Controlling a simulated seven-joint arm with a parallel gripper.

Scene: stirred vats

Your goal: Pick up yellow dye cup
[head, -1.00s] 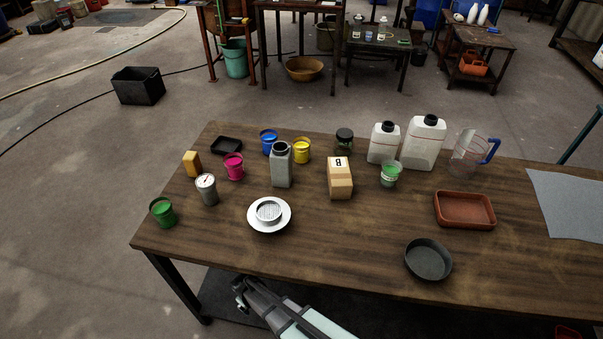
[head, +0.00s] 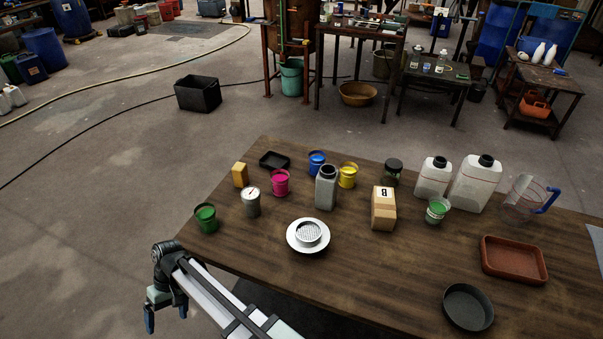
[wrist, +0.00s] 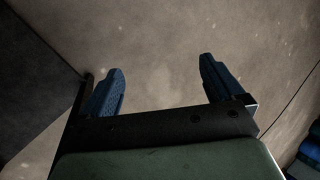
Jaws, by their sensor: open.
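The yellow dye cup (head: 348,175) stands upright near the back of the wooden table in the head view, right of the blue cup (head: 317,163) and behind the grey bottle (head: 326,188), apart from the cardboard box (head: 383,209). My gripper (head: 167,318) is off the table's front left edge, well away from the cup, with its fingers pointing down. In the wrist view my gripper (wrist: 160,88) has its two blue fingers wide apart with nothing between them, over bare floor. The yellow cup is not in the wrist view.
A pink cup (head: 280,183), a grey tin (head: 251,202), a green cup (head: 206,218) and a white strainer on a saucer (head: 308,235) stand on the table's left part. White jugs (head: 474,182) stand behind at the right. The front middle of the tabletop is clear.

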